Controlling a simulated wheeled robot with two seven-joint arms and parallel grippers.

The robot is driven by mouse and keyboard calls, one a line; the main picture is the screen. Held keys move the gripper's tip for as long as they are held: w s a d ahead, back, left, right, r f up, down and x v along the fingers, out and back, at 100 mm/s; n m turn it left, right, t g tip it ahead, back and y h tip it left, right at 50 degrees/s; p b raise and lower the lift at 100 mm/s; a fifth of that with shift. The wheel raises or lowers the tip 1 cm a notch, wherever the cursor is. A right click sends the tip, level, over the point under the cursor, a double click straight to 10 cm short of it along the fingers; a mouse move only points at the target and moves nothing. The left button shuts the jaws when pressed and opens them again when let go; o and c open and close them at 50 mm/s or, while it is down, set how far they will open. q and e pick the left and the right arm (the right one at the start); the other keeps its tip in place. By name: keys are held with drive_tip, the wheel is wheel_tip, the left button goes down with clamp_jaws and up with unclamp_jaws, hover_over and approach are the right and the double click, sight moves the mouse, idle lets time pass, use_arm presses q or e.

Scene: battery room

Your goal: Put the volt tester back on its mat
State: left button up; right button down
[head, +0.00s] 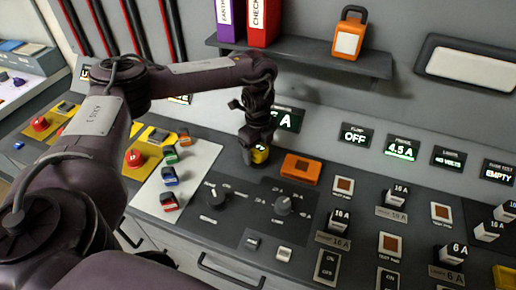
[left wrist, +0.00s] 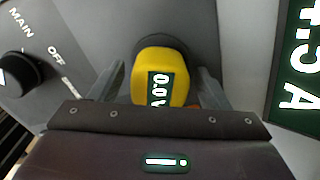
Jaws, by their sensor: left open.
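The volt tester is yellow with a dark display reading 0.0 V. It shows in the left wrist view (left wrist: 180,90), and a small yellow part of it (head: 260,155) shows in the head view under my left gripper (head: 257,150). The gripper is open, with one finger on each side of the tester; I cannot tell whether either touches it. A round dark patch, which looks like the mat (left wrist: 165,44), shows right behind the tester in the wrist view. The gripper hides most of the tester in the head view. My right gripper is not in view.
An orange block (head: 300,168) lies just right of the gripper on the dark console. Rotary knobs (head: 283,205) stand in front. A white board (head: 180,180) with several coloured pieces lies to the left. A shelf (head: 310,55) with an orange padlock-shaped object (head: 348,36) is above.

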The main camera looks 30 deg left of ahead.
sight(258, 146)
use_arm(q)
drive_tip(key=shift+w+r, duration=0.1)
drive_tip(key=shift+r, duration=0.5)
wheel_tip(258, 146, up, 11)
drive_tip(key=p, duration=0.2)
drive_tip(key=shift+p, duration=0.4)
